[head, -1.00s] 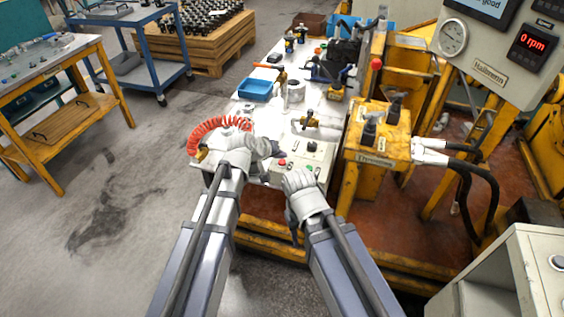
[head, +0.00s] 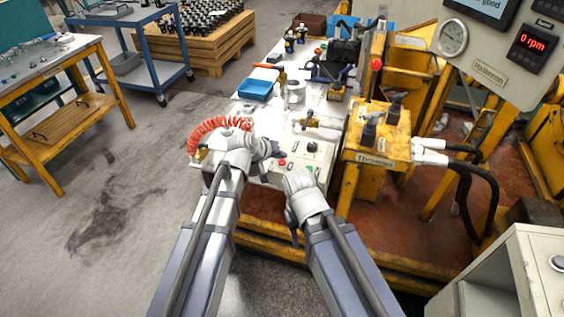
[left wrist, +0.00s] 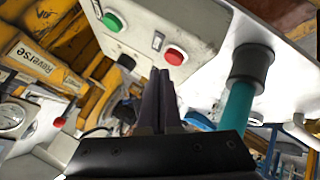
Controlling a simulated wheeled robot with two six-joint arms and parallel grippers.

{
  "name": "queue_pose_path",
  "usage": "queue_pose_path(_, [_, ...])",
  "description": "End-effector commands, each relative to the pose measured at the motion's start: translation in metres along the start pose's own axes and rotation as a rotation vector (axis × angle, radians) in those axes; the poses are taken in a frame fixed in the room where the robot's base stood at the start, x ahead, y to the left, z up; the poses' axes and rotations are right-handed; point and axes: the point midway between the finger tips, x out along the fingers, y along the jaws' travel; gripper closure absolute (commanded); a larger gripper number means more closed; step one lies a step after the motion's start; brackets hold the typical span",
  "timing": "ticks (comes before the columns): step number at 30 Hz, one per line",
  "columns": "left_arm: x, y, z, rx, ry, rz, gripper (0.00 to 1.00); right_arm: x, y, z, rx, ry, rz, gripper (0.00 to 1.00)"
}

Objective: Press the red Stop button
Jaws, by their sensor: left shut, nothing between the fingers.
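The red button (head: 281,162) sits on the pale control box (head: 312,163) at the near end of the white bench. In the left wrist view the red button (left wrist: 174,56) shows beside a small switch (left wrist: 158,40), with a green button (left wrist: 112,21) farther left. My left gripper (head: 271,148) is shut and empty near the box's left edge. In the left wrist view its dark fingertips (left wrist: 161,72) appear just below and left of the red button; contact cannot be told. My right wrist (head: 302,192) is in front of the box, and its finger state is unclear.
A coiled red hose (head: 208,130) lies left of my left gripper. A yellow valve block (head: 378,135) stands right of the box. A black knob (head: 311,147) is on the box. A teal handle (left wrist: 238,108) stands close right of the fingers in the left wrist view.

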Motion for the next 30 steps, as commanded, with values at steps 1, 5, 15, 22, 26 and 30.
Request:
queue_pose_path(1, [0.0, 0.0, 0.0, 0.0, 0.0, 0.0, 1.0, 0.0, 0.0, 0.0, 0.0, 0.0, 0.0, 0.52])
queue_pose_path(5, [0.0, 0.0, 0.0, 0.0, 0.0, 0.0, 1.0, 0.0, 0.0, 0.0, 0.0, 0.0, 0.0, 0.52])
queue_pose_path(15, [0.0016, -0.0012, 0.0012, 0.0, 0.0, 0.0, 1.0, 0.0023, -0.0002, -0.0001, 0.0, 0.0, 0.0, 0.52])
queue_pose_path(22, [0.0065, -0.0047, 0.0047, 0.0, 0.0, 0.0, 1.0, 0.0093, -0.0009, -0.0005, 0.0, 0.0, 0.0, 0.52])
queue_pose_path(26, [0.0058, -0.0042, 0.0042, 0.0, 0.0, 0.0, 1.0, 0.0083, -0.0008, -0.0005, 0.0, 0.0, 0.0, 0.52])
queue_pose_path(30, [0.0058, -0.0042, 0.0042, 0.0, 0.0, 0.0, 1.0, 0.0083, -0.0008, -0.0005, 0.0, 0.0, 0.0, 0.52])
